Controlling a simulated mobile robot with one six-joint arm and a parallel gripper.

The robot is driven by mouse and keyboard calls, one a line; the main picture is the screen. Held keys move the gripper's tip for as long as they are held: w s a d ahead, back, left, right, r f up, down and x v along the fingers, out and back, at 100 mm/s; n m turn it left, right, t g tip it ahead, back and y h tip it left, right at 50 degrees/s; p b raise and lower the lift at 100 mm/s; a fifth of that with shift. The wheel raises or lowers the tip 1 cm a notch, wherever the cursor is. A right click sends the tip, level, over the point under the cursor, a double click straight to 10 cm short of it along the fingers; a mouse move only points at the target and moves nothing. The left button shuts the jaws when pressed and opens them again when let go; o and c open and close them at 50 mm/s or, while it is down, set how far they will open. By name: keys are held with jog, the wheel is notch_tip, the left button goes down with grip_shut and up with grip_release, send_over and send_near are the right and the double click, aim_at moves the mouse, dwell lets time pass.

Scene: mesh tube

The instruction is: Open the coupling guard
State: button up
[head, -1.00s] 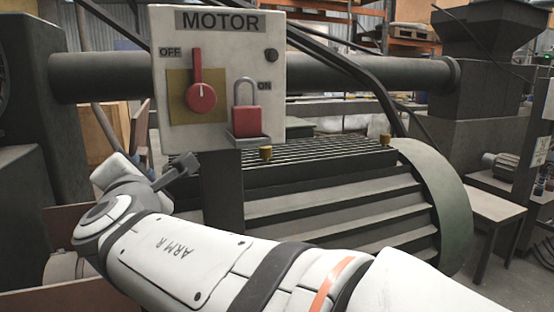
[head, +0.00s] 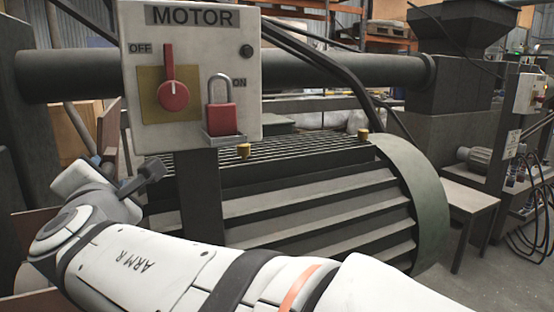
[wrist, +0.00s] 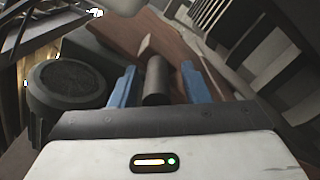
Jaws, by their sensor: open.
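In the wrist view a reddish-brown panel (wrist: 185,45), which looks like the coupling guard, lies beyond my fingers. A dark cylindrical piece (wrist: 156,80) stands between the fingers, with space on both sides; I cannot tell whether it is the guard's handle. My gripper (wrist: 157,83) is open, its two blue fingers apart. In the head view a reddish-brown surface (head: 22,224) shows at the left behind my arm, and my fingers are hidden there.
A motor switch box (head: 190,75) has a red rotary switch (head: 172,96) and a red padlock (head: 222,118). The ribbed motor (head: 320,205) stands behind my arm. A round dark part (wrist: 66,84) is left of the fingers. A small table (head: 465,205) stands right.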

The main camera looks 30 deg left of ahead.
jog(key=p+v, duration=0.1)
jog(key=v, duration=0.6)
jog(key=shift+s+d, duration=0.1)
